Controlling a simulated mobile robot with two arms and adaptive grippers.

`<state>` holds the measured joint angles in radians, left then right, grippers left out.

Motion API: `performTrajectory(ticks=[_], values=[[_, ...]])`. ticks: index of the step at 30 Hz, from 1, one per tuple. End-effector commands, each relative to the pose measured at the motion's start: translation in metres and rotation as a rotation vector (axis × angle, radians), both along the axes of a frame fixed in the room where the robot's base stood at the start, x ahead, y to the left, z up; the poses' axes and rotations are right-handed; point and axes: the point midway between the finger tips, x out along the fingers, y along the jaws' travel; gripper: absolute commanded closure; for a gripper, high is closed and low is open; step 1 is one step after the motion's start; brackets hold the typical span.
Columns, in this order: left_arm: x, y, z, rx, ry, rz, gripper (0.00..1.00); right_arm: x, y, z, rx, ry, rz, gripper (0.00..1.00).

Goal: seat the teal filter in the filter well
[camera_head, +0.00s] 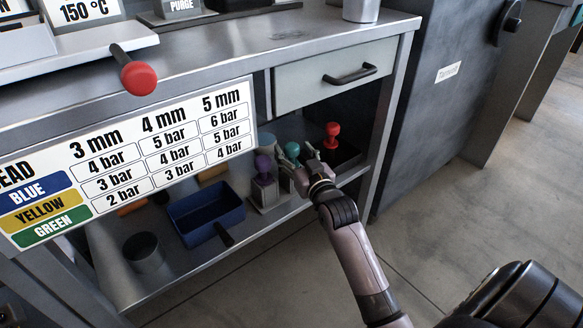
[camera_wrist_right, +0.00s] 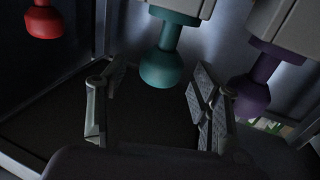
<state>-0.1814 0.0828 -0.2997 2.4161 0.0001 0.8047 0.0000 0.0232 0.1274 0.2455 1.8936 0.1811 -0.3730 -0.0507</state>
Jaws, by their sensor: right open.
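The teal filter (camera_head: 292,150) stands on the lower shelf, its rounded teal knob on top of a pale grey body that is partly hidden. My right gripper (camera_head: 303,166) reaches into the shelf at the teal knob. In the right wrist view the teal knob (camera_wrist_right: 165,68) shows between the tips of my two spread fingers, with visible gaps on both sides. That gripper is open and holds nothing. My left gripper is out of view. I cannot make out the filter well for certain.
A purple-knobbed block (camera_head: 263,185) stands close on the left of the teal one, a red knob (camera_head: 332,130) on the right.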

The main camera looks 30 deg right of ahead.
Motion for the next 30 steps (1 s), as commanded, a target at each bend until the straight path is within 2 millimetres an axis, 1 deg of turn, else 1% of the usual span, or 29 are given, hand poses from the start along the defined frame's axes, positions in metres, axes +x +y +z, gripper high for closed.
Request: performTrajectory(ticks=[1,4,12,13,30], values=[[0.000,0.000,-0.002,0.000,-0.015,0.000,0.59,0.008,-0.001,-0.003,0.000,-0.001,0.000,0.41],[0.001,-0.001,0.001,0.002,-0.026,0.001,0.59,0.016,-0.003,-0.002,0.000,0.000,0.000,0.41],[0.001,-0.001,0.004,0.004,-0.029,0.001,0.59,0.019,-0.003,-0.001,0.000,0.001,0.001,0.41],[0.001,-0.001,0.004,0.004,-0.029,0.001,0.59,0.019,-0.003,-0.001,0.000,0.001,0.000,0.43],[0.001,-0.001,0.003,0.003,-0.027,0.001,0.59,0.019,-0.003,-0.001,0.000,0.001,0.000,0.81]])
